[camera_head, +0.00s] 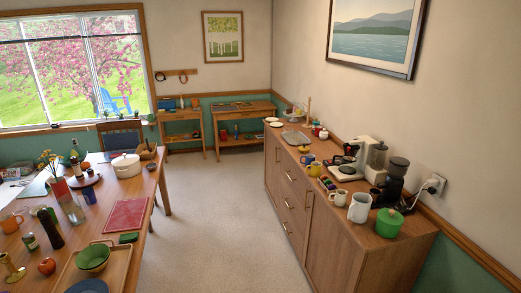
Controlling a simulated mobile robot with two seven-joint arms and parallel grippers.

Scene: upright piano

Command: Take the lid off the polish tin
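I cannot pick out a polish tin or its lid for certain in the head view. A small flat dark green item (129,238) lies on the dining table near its right edge, too small to identify. Neither of my grippers shows in this view, and I see no part of my arms.
A dining table (142,215) at the left holds a red mat (126,215), a tray with a green bowl (93,257), a white pot (126,166) and bottles. A crowded wooden sideboard (335,240) stands along the right wall. The pale floor (205,215) between them is clear.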

